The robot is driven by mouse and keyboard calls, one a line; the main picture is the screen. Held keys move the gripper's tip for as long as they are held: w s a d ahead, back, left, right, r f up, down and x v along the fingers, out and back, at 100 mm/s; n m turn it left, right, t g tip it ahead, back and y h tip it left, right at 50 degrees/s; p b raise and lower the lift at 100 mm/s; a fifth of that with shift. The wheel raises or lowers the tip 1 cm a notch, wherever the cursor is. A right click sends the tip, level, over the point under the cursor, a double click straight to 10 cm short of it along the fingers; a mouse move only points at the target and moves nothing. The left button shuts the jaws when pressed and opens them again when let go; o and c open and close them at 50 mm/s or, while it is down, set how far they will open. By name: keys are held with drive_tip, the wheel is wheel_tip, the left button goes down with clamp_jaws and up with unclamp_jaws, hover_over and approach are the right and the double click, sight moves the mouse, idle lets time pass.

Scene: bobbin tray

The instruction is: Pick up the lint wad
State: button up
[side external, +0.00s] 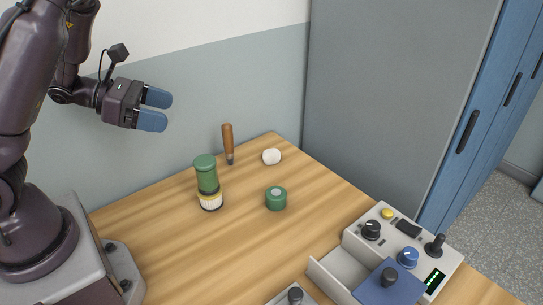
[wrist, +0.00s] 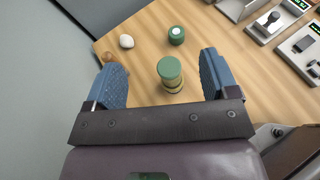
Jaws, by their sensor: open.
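The lint wad is a small white rounded lump (side external: 271,157) near the back corner of the wooden table. In the wrist view the lint wad (wrist: 126,41) lies at the upper left, beyond the left finger. My gripper (side external: 158,111) is open and empty, high above the table's left side, with its two blue fingers apart. In the wrist view my gripper (wrist: 160,84) frames a green-topped stack between its fingers, well below them. The gripper is apart from the lint wad.
A green cylinder on a white bristled base (side external: 207,182) stands left of the lint wad. A wooden-handled tool (side external: 228,144) is between them at the back. A short green bobbin (side external: 276,198) sits in front of the wad. A control box (side external: 405,240) and open drawer (side external: 335,272) are at right.

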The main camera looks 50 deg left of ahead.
wheel_tip(320, 180, up, 5)
drive_tip(key=w+a+f+n+g+y, duration=0.25)
drive_tip(key=w+a+y, duration=0.25)
drive_tip(key=w, duration=0.4)
wheel_tip(320, 180, up, 4)
drive_tip(key=f+n+y, duration=0.1)
drive_tip(key=n+y, duration=0.9)
drive_tip(key=y, duration=0.2)
hover_over(273, 154)
drive_tip(key=a, duration=0.1)
drive_tip(key=s+d+n+g+y, duration=0.25)
drive_tip(key=d+n+g, duration=0.55)
drive_tip(key=d, duration=0.5)
drive_tip(key=shift+n+t+y, duration=0.35)
drive_tip(key=shift+n+t, duration=0.3)
drive_tip(key=f, duration=2.4)
drive_tip(key=shift+w+a+f, duration=0.1)
drive_tip(key=shift+a+f, duration=0.1)
drive_tip(key=shift+a, duration=0.15)
drive_tip(key=shift+a+f, duration=0.25)
drive_tip(key=shift+a, duration=0.1)
drive_tip(key=x, duration=1.2)
drive_tip(key=shift+w, duration=0.2)
